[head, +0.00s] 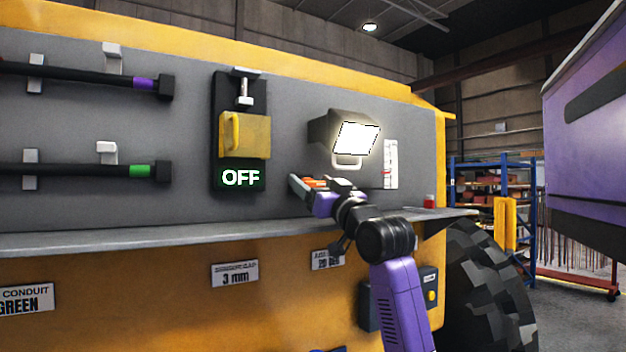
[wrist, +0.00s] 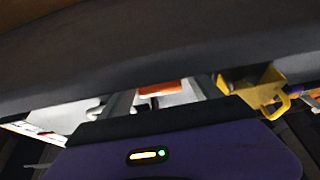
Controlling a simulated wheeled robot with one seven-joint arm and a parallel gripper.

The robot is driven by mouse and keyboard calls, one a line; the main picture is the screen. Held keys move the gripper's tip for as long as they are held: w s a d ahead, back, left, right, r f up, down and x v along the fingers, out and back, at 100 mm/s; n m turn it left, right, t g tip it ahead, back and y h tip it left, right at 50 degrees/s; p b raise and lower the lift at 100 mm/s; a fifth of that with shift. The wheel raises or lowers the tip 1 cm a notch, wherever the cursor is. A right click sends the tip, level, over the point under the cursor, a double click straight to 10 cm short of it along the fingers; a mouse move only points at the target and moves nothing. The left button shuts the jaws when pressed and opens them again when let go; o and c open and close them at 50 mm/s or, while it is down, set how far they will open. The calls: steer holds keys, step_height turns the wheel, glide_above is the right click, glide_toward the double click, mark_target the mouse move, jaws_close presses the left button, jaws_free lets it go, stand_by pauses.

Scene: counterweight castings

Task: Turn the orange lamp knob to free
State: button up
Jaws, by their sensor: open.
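The lamp (head: 345,138) is a lit, dark-housed light on the grey panel, tilted, with a pale bracket under it. The orange knob (head: 315,182) shows as a small orange patch just below the lamp; it also shows in the wrist view (wrist: 160,88). My gripper (head: 318,186) is open at the knob, with the orange patch appearing between its fingers in both views. I cannot tell whether the fingers touch it. The knob's lower part and its pointer are hidden. In the wrist view, a dark shape covers the top of the picture.
A yellow-handled switch (head: 245,135) above an OFF sign (head: 240,178) is left of the lamp. A white scale (head: 390,164) with a red mark is right of it. A grey ledge (head: 150,238) runs below. Black bars with purple and green bands hang at left.

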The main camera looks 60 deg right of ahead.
steer(key=shift+w, duration=0.1)
steer(key=c, duration=1.4)
steer(key=shift+n+t+y+b, duration=0.3)
steer(key=shift+n+b, duration=0.1)
steer(key=shift+n, duration=0.1)
steer(key=n+y+b, duration=0.1)
steer(key=n, duration=0.1)
steer(key=n+y+b, duration=0.1)
steer(key=n+b, duration=0.1)
steer(key=n, duration=0.1)
steer(key=shift+f+t+y, duration=0.15)
steer(key=shift+t+y, duration=0.15)
steer(key=shift+t, duration=0.1)
steer(key=n+y+b, duration=0.1)
steer(key=n, duration=0.2)
steer(key=n+y+b, duration=0.1)
steer(key=n+y, duration=0.1)
steer(key=n, duration=0.1)
steer(key=shift+n+b, duration=0.3)
steer(key=shift+b, duration=0.05)
steer(key=n+y, duration=0.1)
steer(key=n, duration=0.2)
steer(key=n+g+y, duration=0.1)
steer(key=n, duration=0.2)
steer(key=shift+a, duration=0.1)
steer(key=shift+n+g+y+p, duration=0.35)
steer(key=shift+n+g, duration=0.45)
steer(key=shift+n, duration=1.1)
